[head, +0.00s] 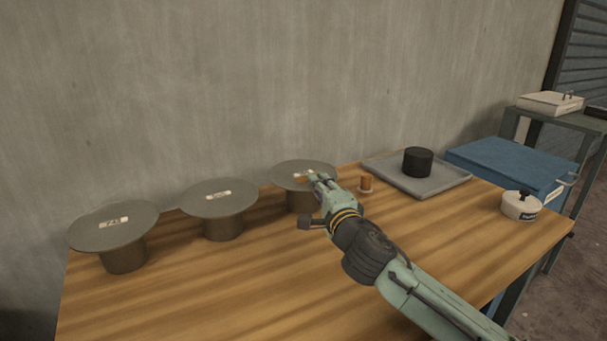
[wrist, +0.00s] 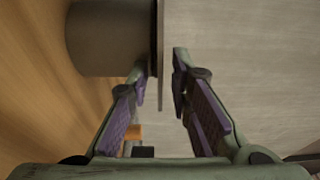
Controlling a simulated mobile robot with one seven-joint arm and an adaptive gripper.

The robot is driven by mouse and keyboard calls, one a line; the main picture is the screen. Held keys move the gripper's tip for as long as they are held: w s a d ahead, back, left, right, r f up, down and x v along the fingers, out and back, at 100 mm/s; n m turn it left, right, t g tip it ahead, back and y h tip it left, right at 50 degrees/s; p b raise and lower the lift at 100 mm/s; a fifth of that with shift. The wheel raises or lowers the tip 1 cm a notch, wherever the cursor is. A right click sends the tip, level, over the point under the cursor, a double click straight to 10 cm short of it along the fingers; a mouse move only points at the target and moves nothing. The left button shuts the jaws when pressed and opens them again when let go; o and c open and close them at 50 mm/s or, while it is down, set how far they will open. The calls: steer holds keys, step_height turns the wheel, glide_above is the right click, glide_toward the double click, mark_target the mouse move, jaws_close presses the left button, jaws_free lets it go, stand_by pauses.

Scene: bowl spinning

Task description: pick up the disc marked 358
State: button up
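Three grey discs rest on brown round pedestals in the head view: a left disc (head: 90,234), a middle disc (head: 200,204) and a right disc (head: 287,178). Each bears a small white label, too small to read surely, so I cannot tell which is 358. My gripper (head: 317,179) is at the right disc's near right rim. In the wrist view, the right disc (wrist: 161,40) shows edge-on beside its pedestal (wrist: 110,38). Its rim reaches between my gripper's (wrist: 161,78) open fingers, one on each side. Whether either finger touches it is unclear.
Farther right are a grey tray (head: 440,188) with a black cylinder (head: 417,161), and a white lidded pot (head: 520,207). The wall is close behind the discs. The wooden table's (head: 230,290) front is clear.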

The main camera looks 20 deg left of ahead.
jaws_close()
stand_by(0.5)
